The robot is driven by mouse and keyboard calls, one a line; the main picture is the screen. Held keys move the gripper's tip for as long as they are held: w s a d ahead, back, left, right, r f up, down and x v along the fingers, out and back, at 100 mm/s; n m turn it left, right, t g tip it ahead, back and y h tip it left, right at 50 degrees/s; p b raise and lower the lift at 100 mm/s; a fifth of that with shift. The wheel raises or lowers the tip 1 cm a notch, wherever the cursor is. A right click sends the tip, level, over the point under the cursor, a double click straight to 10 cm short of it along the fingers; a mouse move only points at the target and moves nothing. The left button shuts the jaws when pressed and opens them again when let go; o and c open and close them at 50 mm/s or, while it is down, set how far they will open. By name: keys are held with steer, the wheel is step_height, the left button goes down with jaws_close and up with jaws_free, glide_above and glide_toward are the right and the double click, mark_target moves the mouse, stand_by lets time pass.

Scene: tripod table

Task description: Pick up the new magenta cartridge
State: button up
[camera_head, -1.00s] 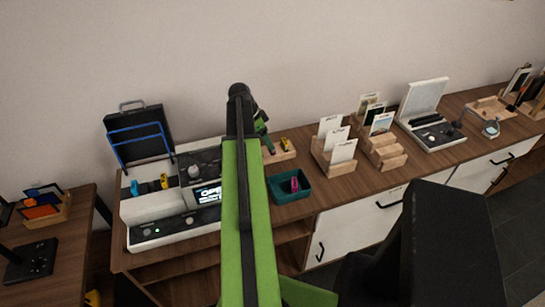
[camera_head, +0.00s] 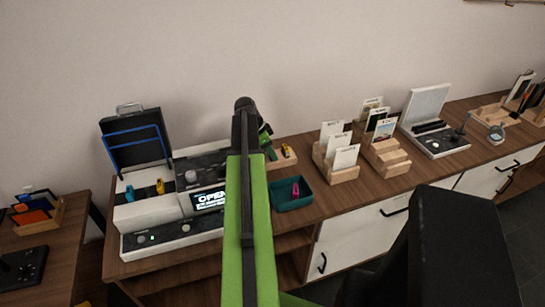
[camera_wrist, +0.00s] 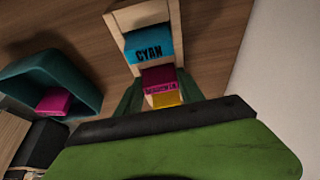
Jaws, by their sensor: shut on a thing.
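The new magenta cartridge (camera_wrist: 158,78) is in the wrist view, between a cyan cartridge (camera_wrist: 148,47) and a yellow cartridge (camera_wrist: 174,99). Its label shows toward the camera. My gripper (camera_wrist: 160,88) has its green fingers on either side of the magenta cartridge and is shut on it. The cartridge still lines up with the wooden holder (camera_wrist: 114,24); I cannot tell whether it is lifted. In the head view my arm hides most of the gripper and part of the holder (camera_head: 288,159).
A teal bin (camera_head: 306,203) beside the holder contains another magenta cartridge (camera_head: 295,190). Left of my arm stands an open printer (camera_head: 150,213) with cyan and yellow cartridges inside and a screen reading "OPEN". Wooden card racks (camera_head: 345,175) stand to the right.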

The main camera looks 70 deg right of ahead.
steer(key=c, duration=0.4)
steer(key=shift+c, duration=0.2)
steer(key=shift+r, duration=0.1)
steer(key=shift+r+p, duration=0.3)
steer(key=shift+p, duration=0.1)
step_height(320, 180, up, 4)
steer(key=p, duration=0.3)
steer(key=shift+f+p, duration=0.15)
steer(key=shift+p, duration=0.2)
steer(key=s+a+r+p, duration=0.1)
steer(key=s+r+p, duration=0.5)
steer(key=s, duration=0.5)
steer(key=shift+s+a+r, duration=0.15)
steer(key=shift+s+r, duration=0.1)
steer(key=shift+s, duration=0.05)
